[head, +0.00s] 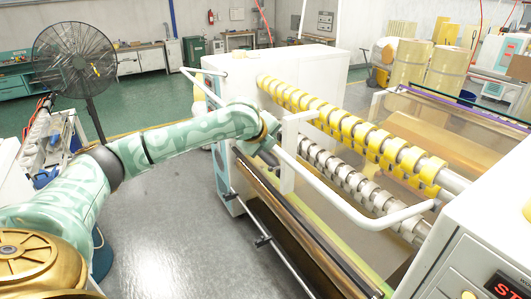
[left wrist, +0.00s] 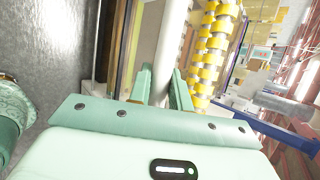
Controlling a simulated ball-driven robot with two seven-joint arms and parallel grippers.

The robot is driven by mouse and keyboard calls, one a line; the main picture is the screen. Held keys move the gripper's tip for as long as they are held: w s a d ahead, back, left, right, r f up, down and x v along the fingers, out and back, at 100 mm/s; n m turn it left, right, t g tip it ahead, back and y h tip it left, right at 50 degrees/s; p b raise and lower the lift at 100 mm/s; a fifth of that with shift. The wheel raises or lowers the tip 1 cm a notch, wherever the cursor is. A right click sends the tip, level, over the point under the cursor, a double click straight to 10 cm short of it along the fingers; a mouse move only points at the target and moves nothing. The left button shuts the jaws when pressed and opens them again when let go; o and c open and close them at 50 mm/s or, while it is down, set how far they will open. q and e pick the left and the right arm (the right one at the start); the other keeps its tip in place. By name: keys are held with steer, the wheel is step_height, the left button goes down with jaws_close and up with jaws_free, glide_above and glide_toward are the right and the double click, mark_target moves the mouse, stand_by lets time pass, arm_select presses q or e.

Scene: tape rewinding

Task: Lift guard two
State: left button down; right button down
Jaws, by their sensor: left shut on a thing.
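A white tubular guard rail (head: 338,196) runs along the front of the tape rewinding machine, below the upper roller row, and bends in toward the right-hand cabinet. No label shows which guard it is. My left arm reaches in from the left, and its gripper (head: 274,143) is at the rail's far left end. In the left wrist view, the green fingers (left wrist: 163,90) are shut on the white rail (left wrist: 172,45), which passes between them. The fingertips are partly hidden in the head view. My right gripper is in neither view.
Yellow tape rolls (head: 340,122) sit on the upper shaft, with grey cores (head: 345,178) on the shaft below. A white cabinet (head: 300,62) closes the far end. A black fan (head: 75,58) stands at left. The grey floor (head: 165,235) before the machine is clear.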

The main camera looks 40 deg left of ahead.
arm_select(q)
steer(key=shift+w+d+r, duration=0.1)
steer(key=shift+d+r, duration=0.05)
steer(key=shift+r, duration=0.05)
steer(key=c, duration=1.3)
jaws_free()
steer(key=shift+w, duration=0.1)
steer(key=shift+w+f, duration=0.1)
steer(key=shift+w, duration=0.15)
steer(key=v, duration=1.6)
steer(key=shift+r+b, duration=0.2)
steer(key=shift+b, duration=0.25)
